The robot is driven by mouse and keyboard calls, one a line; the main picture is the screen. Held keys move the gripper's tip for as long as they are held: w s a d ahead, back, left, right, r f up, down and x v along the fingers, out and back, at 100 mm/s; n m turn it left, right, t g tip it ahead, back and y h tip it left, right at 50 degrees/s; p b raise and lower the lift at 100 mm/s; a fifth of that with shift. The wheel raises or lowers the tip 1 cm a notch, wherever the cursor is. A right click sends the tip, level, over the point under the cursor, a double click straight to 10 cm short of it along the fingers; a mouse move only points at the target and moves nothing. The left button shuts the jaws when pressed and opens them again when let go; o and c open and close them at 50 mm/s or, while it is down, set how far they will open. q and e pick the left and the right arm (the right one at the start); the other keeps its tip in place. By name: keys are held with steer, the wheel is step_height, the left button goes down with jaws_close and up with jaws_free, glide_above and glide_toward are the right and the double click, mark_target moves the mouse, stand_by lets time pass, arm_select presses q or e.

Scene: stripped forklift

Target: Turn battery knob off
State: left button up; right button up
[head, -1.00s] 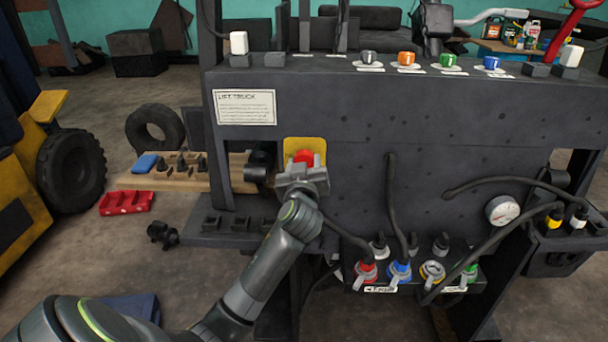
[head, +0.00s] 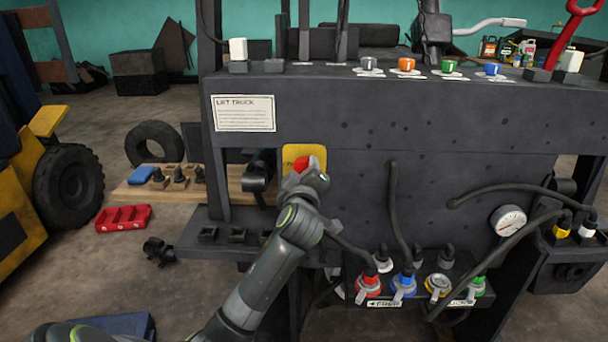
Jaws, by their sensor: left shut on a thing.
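The red battery knob (head: 302,163) sits on a yellow plate (head: 318,153) on the forklift's dark front panel. Only the top of the knob shows, because my left gripper (head: 300,170) covers the rest. My left gripper is shut on the red knob, with its wrist below and to the right of it. The fingertips are mostly hidden behind the wrist. My right gripper does not show.
Hoses with red, blue, yellow and green valves (head: 404,284) stand low on the right of the panel. A gauge (head: 509,220) is at the right. A wooden board (head: 150,188) and red tray (head: 124,217) lie at the left. A black cylindrical part (head: 258,170) sits beside the knob.

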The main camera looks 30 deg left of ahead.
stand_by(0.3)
arm_select(q)
steer(key=o, duration=1)
